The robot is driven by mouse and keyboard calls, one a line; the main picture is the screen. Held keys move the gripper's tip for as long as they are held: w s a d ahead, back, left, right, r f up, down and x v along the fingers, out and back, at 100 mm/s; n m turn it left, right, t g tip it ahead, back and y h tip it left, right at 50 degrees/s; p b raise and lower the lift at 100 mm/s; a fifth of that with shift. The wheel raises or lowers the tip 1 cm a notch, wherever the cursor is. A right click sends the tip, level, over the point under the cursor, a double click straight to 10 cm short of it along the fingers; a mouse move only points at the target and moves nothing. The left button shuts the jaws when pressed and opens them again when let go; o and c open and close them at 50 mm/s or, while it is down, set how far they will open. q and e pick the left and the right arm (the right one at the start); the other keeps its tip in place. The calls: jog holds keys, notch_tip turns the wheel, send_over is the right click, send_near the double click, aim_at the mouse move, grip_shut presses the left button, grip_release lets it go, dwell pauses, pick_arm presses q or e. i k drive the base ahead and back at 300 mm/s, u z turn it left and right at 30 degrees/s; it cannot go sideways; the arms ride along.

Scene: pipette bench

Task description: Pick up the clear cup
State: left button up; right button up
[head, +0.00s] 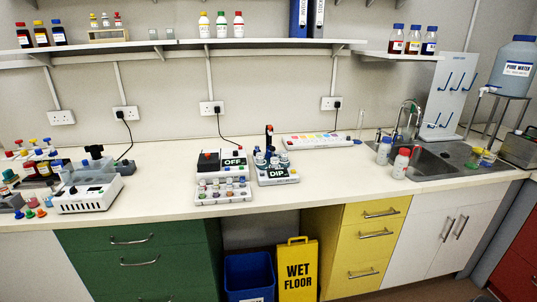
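I cannot tell for certain which thing is the clear cup. Two small see-through cups stand by the right end of the sink: one looks greenish-yellow (474,157), and the other looks paler with a yellowish tint (488,159). Two tiny clear vessels, one (153,34) beside another (169,34), also stand on the upper left shelf. Neither of my grippers shows in the head view.
The sink (432,163) with its tap (404,112) lies left of the cups. White bottles, one red-capped (401,165), stand at its left edge. A pure-water tank (514,68) stands behind right. The OFF device (233,164) and DIP device (278,174) occupy mid-bench.

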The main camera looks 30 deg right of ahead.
aim_at(260, 156)
jog(key=z, duration=0.6)
jog(key=i, duration=0.75)
jog(key=z, duration=0.9)
